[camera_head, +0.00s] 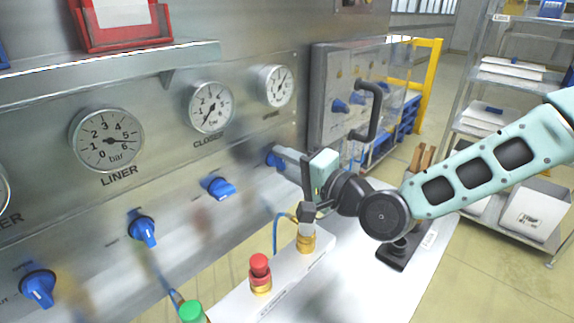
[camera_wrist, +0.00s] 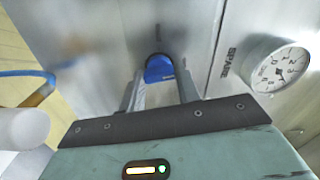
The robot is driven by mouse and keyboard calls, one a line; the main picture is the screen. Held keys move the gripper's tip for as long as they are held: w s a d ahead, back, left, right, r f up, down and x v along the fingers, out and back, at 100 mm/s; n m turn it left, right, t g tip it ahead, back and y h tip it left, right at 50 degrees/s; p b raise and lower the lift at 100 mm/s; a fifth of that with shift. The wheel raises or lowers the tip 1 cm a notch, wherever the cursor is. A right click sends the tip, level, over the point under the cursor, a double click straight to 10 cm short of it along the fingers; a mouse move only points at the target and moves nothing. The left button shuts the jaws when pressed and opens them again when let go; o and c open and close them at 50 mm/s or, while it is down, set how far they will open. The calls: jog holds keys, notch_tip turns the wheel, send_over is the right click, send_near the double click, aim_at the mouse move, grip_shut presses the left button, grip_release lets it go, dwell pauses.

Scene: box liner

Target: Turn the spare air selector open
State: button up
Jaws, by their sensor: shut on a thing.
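The spare air selector is a blue knob (camera_head: 274,160) on the steel panel, below the rightmost gauge (camera_head: 276,86). In the wrist view the blue knob (camera_wrist: 159,68) sits between the two fingers of my gripper (camera_wrist: 164,88). That view shows the gauge (camera_wrist: 280,68) with the label SPARE beside it. My gripper (camera_head: 283,158) reaches the panel from the right in the head view and is shut on the knob. The fingers partly hide the knob, and its exact angle is hard to read.
Other blue knobs sit to the left, under the CLOSER label (camera_head: 218,188) and the LINER label (camera_head: 142,230). A black handle (camera_head: 372,108) juts out at right.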

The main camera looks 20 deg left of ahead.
jog(key=shift+m, duration=1)
jog(key=o, duration=1)
jog(key=shift+c, duration=0.2)
jog(key=b+v, duration=0.2)
jog(key=v, duration=1.5)
jog(key=shift+d+b, duration=0.25)
jog(key=shift+b, duration=0.15)
jog(key=shift+s+f, duration=0.1)
